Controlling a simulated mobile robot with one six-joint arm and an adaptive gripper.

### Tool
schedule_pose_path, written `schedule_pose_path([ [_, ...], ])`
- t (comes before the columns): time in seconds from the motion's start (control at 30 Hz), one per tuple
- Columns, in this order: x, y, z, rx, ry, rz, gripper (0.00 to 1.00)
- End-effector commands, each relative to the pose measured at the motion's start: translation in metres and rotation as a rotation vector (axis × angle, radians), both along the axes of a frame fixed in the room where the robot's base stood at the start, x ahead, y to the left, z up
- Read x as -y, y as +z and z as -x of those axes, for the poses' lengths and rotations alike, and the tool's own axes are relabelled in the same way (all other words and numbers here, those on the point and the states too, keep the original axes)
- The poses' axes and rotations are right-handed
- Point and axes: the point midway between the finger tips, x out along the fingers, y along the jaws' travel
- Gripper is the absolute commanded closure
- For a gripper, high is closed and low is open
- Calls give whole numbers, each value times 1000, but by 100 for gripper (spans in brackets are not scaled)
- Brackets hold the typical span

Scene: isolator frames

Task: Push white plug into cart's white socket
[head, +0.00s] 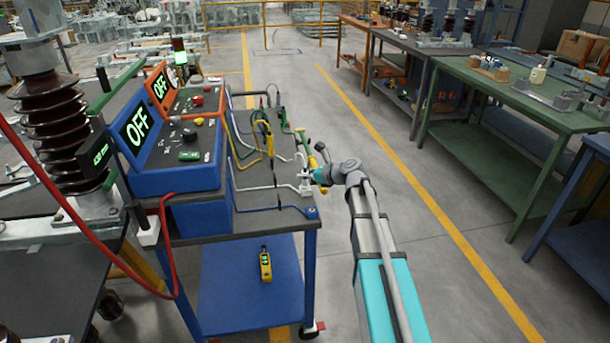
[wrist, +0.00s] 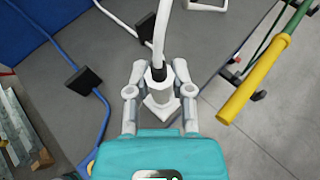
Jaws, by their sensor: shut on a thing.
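My gripper (wrist: 160,82) is shut on the white plug (wrist: 157,74), with one finger on each side of it. The white cable (wrist: 161,30) runs up from the plug in the wrist view. The cart's white socket (wrist: 161,106) is a pale, square-based piece directly beneath the plug. The plug looks lined up with it, but I cannot tell how far in it sits. In the head view my gripper (head: 311,177) is over the right edge of the cart top (head: 245,222), by the white socket (head: 306,191). The plug is too small to make out there.
A yellow-and-green handle (wrist: 250,85) is to the right. The aisle floor right of my arm is clear.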

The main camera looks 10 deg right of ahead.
Motion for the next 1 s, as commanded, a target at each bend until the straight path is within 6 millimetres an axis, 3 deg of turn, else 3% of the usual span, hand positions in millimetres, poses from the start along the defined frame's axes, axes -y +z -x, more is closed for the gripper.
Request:
schedule_pose_path([
  [0.27, 0, -6, 0, 0, 0, 0, 100],
  [0.3, 0, -5, 0, 0, 0, 0, 63],
  [0.5, 0, -4, 0, 0, 0, 0, 31],
  [1.0, 0, -2, 0, 0, 0, 0, 31],
])
